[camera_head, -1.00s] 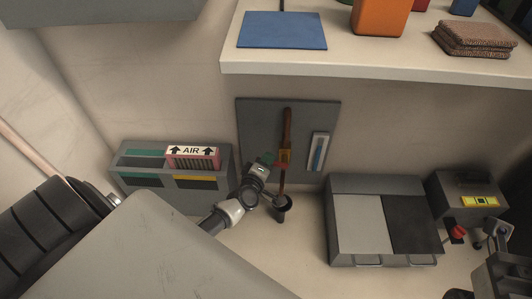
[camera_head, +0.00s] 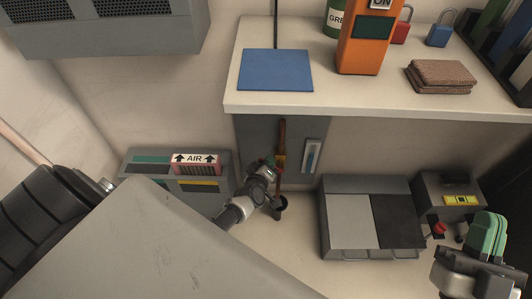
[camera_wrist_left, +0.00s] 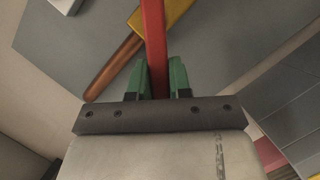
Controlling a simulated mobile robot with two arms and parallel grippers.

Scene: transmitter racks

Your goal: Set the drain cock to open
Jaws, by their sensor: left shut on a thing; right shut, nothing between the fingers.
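The drain cock has a yellow body (camera_head: 281,161) on a copper-brown pipe (camera_head: 282,133) against a grey wall panel. In the left wrist view its red lever (camera_wrist_left: 154,45) passes beside the yellow body (camera_wrist_left: 178,14) and lies at a slant to the pipe (camera_wrist_left: 113,68). My left gripper (camera_head: 268,163) is shut on the red lever, its green fingers (camera_wrist_left: 158,80) on either side. The lever is mostly hidden in the head view. My right gripper (camera_head: 488,235) is shut and empty at the lower right, far from the cock.
A dark cup-like drain (camera_head: 279,205) sits below the pipe. A white-and-blue gauge strip (camera_head: 312,156) is beside it. A shelf (camera_head: 380,105) juts out above. A grey bin with an AIR label (camera_head: 195,159) stands left, a grey two-lidded box (camera_head: 350,220) right.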

